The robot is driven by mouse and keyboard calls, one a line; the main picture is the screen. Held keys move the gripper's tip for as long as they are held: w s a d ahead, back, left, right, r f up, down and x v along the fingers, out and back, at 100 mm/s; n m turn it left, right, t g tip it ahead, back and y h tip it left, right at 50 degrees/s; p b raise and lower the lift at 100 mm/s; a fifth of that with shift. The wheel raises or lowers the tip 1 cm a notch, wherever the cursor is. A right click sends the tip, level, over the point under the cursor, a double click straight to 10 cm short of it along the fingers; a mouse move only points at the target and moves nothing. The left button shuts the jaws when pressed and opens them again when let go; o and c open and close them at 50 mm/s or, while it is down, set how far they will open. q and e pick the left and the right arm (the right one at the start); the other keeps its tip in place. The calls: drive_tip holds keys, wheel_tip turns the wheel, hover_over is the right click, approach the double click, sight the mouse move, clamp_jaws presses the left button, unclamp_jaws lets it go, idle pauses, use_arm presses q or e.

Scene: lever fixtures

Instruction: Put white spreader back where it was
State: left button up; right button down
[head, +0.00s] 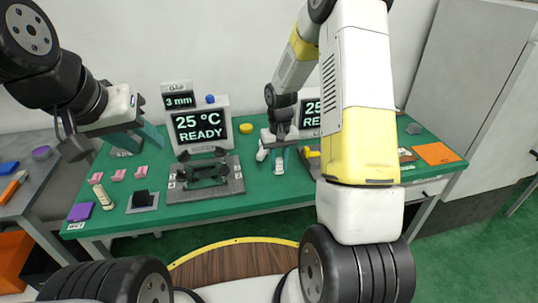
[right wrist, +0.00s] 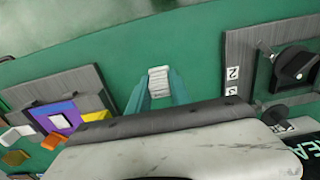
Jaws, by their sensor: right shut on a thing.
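The white spreader (head: 279,167) is a small white block low in the middle of the green table in the head view. My right gripper (head: 281,158) is shut on it, with a teal finger on each side. In the right wrist view the spreader (right wrist: 158,80) sits between the tips of my right gripper (right wrist: 158,92), over bare green surface. Whether it touches the table is unclear. My left gripper (head: 137,140) is at the table's left side, its teal fingers apart with nothing seen between them. My right arm hides part of the table's right side.
A grey fixture (head: 236,184) with black lever parts stands left of the spreader, before a "25 °C READY" display (head: 200,127). Another plate (right wrist: 87,88) carries coloured parts. An orange sheet (head: 437,153) lies at right.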

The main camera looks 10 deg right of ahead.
sight(278, 168)
drive_tip(key=shift+w+a+f, duration=0.1)
drive_tip(key=shift+w+f, duration=0.05)
drive_tip(key=shift+w, duration=0.35)
drive_tip(key=shift+f, duration=1.65)
drive_tip(key=shift+f, duration=0.1)
drive_tip(key=c, duration=1.2)
unclamp_jaws()
drive_tip(key=shift+o, duration=0.2)
